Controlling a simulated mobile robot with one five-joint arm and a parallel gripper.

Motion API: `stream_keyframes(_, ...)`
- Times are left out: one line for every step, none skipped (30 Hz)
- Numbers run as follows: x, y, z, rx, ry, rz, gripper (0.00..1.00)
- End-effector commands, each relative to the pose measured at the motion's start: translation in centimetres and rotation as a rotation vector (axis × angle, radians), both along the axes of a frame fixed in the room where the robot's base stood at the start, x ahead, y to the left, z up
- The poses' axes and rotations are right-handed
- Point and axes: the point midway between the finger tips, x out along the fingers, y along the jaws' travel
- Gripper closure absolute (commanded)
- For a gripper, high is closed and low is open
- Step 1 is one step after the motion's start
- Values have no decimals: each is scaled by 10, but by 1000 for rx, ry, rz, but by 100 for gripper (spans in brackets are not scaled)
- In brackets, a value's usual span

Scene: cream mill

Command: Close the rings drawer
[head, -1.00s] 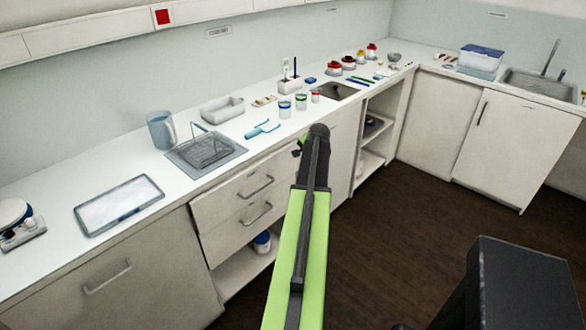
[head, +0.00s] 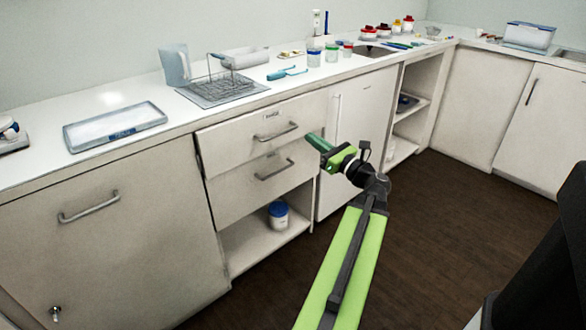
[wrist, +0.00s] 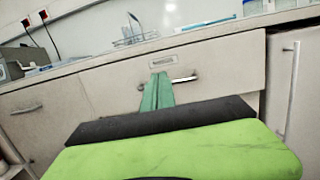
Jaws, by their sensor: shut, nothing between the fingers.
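The upper drawer (head: 235,143) has a bar handle (head: 276,132) and a small label too small to read. Its front seems to stand slightly proud of the cabinet at the left edge. A second drawer (head: 235,193) sits below it; I cannot tell from the labels which is the rings drawer. My gripper (head: 318,142) is shut and empty, just right of the upper handle. In the wrist view its green fingers (wrist: 158,84) overlap the upper drawer (wrist: 215,70) and cover part of the handle (wrist: 184,79). I cannot tell whether they touch.
The counter above holds a white tray (head: 115,127), a wire rack (head: 222,90), a jug (head: 174,66) and several small jars. Below the drawers an open shelf holds a blue-lidded tub (head: 278,215). A cabinet door (head: 355,125) is to the right. The dark floor (head: 440,235) is clear.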

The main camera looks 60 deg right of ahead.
Motion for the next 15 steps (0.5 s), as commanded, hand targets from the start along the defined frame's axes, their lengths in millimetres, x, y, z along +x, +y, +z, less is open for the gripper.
stream_keyframes(-8, 0, -40, 0, -2, -13, 100)
stream_keyframes(-12, -1, -49, 0, -1, -20, 100)
stream_keyframes(-17, -4, -59, -1, 0, -28, 100)
stream_keyframes(-20, -6, -64, -2, 1, -33, 100)
stream_keyframes(-22, -7, -69, -2, 1, -37, 100)
stream_keyframes(-24, -9, -73, -2, 2, -41, 100)
stream_keyframes(-26, -9, -74, -1, 2, -43, 100)
stream_keyframes(-27, -10, -75, -2, 2, -45, 100)
stream_keyframes(-28, -10, -75, -2, 2, -46, 100)
stream_keyframes(-28, -10, -74, -2, 3, -47, 100)
stream_keyframes(-28, -10, -74, -2, 3, -47, 100)
stream_keyframes(-28, -10, -72, -2, 3, -47, 100)
stream_keyframes(-27, -11, -72, -2, 3, -47, 100)
stream_keyframes(-26, -11, -71, -3, 3, -46, 100)
stream_keyframes(-23, -12, -70, -3, 3, -45, 100)
